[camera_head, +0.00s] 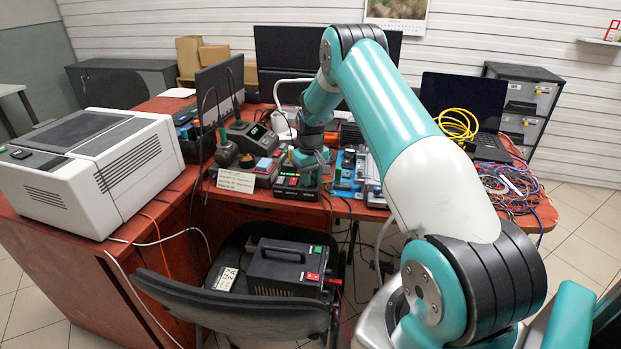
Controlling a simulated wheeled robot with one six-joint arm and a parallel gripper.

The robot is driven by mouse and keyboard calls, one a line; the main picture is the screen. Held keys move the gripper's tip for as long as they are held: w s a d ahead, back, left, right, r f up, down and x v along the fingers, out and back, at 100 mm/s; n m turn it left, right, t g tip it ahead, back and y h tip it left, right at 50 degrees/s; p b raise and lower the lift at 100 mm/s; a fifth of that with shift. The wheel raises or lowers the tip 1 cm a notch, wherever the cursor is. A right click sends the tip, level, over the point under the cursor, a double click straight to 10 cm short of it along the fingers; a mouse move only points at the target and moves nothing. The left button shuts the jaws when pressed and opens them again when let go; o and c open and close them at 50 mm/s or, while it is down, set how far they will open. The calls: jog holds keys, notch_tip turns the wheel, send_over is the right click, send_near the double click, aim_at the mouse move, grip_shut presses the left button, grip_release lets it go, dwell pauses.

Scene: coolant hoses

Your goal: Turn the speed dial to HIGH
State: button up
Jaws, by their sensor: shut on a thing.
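My gripper (311,174) is at the front middle of the red desk, pointing down over a small black box (297,191) with lit red and green marks on its front. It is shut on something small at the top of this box. That looks like the speed dial, but the jaws and wrist cover it, so its pointer and any HIGH mark cannot be read.
A cream label card (236,181) and a grey-red device (263,170) stand left of the box; a blue unit (345,172) stands right. A large white printer (95,165) is at left. Tangled cables (508,187) lie at right. A chair (235,305) stands in front.

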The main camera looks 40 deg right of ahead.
jog(key=m, duration=1.3)
jog(key=shift+d+m, duration=0.15)
jog(key=shift+m, duration=0.25)
dwell(0.4)
jog(key=o, duration=0.9)
jog(key=shift+r, duration=0.3)
notch_tip(320, 180, up, 17)
jog(key=shift+f+b, duration=0.1)
jog(key=shift+b, duration=0.6)
